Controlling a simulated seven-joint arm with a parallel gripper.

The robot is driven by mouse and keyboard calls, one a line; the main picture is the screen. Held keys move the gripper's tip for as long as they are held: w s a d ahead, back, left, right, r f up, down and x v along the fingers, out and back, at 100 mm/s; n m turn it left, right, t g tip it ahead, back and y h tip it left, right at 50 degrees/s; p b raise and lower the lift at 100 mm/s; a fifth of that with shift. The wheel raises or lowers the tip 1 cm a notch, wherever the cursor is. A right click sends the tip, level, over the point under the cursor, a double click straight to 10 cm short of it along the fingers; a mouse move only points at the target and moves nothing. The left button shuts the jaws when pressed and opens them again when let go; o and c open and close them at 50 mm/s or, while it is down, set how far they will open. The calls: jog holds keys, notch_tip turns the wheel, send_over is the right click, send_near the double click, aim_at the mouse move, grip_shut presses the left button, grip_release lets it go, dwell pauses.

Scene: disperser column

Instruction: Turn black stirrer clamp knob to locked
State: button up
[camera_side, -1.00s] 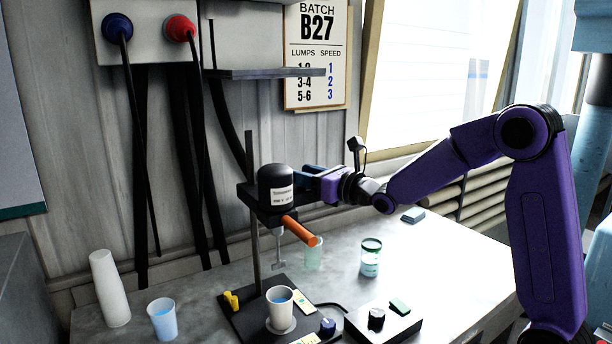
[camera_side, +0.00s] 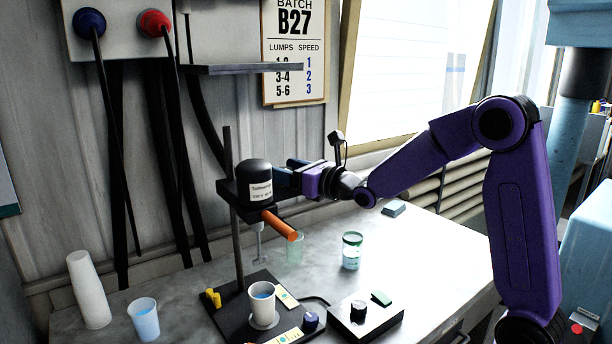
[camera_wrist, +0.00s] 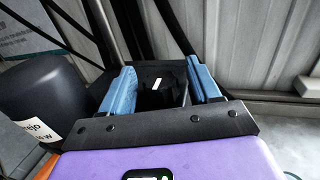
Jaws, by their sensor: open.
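The stirrer has a black motor head (camera_side: 254,180) with a white label, held on an upright grey rod (camera_side: 237,240). The motor head also shows at the left of the wrist view (camera_wrist: 42,103). A black clamp knob (camera_wrist: 155,96) with a short white mark lies between my two blue fingers in the wrist view. My gripper (camera_wrist: 162,85) is open, with a finger on each side of the knob. I cannot tell whether either finger touches it. In the side view my gripper (camera_side: 284,177) is just right of the motor head, and the knob is hard to make out there.
An orange handle (camera_side: 280,226) sticks out below the motor head. A shelf (camera_side: 243,69) is above.

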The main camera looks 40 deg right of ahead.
jog(key=v, duration=1.1)
jog(key=shift+s, duration=0.25)
jog(key=shift+f, duration=0.1)
jog(key=s+a+f+n+g+y, duration=0.45)
jog(key=s+n+g, duration=0.5)
jog(key=n, duration=0.25)
jog(key=s+a+f+n+g+y, duration=0.35)
jog(key=s+a+n+g, duration=0.35)
jog(key=s+n, duration=0.45)
jog(key=s+d+f+n+g+h, duration=0.2)
jog(key=s+d+f+n+h, duration=0.1)
jog(key=s+n, duration=0.2)
jog(key=s+d+f+n+g+h, duration=0.2)
jog(key=s+d+n+g+h, duration=0.15)
jog(key=s, duration=0.25)
jog(key=s+d+f+n+t+h, duration=0.2)
jog(key=d+n+t+h, duration=0.3)
jog(key=d+n, duration=0.4)
jog(key=s+n+h, duration=0.1)
jog(key=n, duration=0.3)
jog(key=shift+d+f, duration=0.15)
jog(key=shift+f, duration=0.05)
